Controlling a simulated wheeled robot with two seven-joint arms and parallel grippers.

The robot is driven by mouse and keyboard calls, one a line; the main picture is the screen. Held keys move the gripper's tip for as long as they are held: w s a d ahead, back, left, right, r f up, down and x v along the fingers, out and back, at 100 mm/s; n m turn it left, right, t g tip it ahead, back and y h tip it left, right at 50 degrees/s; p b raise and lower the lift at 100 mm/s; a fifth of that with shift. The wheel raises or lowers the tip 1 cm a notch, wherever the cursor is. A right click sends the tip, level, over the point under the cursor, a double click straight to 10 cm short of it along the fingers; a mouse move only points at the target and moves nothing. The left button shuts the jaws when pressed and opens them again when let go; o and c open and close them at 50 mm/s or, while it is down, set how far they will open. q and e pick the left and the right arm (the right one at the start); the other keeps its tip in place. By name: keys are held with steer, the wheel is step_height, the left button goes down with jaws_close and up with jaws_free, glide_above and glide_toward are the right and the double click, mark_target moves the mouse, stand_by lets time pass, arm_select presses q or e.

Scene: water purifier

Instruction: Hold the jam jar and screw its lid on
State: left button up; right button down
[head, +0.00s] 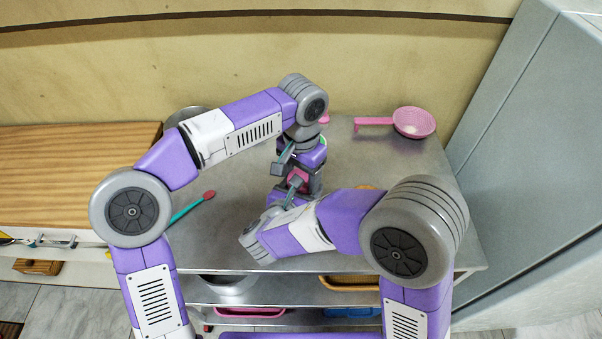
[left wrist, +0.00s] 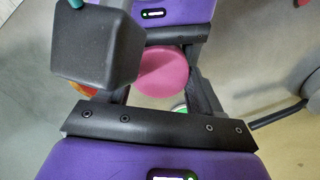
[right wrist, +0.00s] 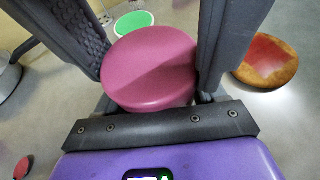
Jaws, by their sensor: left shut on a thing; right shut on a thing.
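The pink round lid (right wrist: 150,62) is seen from above between my right gripper's two fingers in the right wrist view. It also shows in the left wrist view (left wrist: 163,70), and a small pink part shows in the head view (head: 299,183). My right gripper (head: 291,190) is shut on the lid. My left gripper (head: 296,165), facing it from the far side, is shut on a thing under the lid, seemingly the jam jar. The jar itself is mostly hidden by the lid and fingers. The two grippers are very close together above the metal table.
The steel table (head: 240,180) has free room on its left and right. A pink strainer (head: 414,122) lies at the back right, a teal-handled utensil (head: 190,208) at the left, and a green disc (right wrist: 133,24) and brown-orange slice (right wrist: 265,62) nearby. A grey cabinet (head: 530,130) stands right.

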arm_select(q)
steer(key=o, duration=1.2)
steer(key=shift+r, duration=2.25)
steer(key=shift+c, duration=0.5)
steer(key=shift+d+r+n, duration=0.15)
steer(key=shift+r+n, duration=0.25)
steer(key=shift+r, duration=0.2)
steer(key=shift+r+n, duration=1.15)
steer(key=shift+n, duration=0.05)
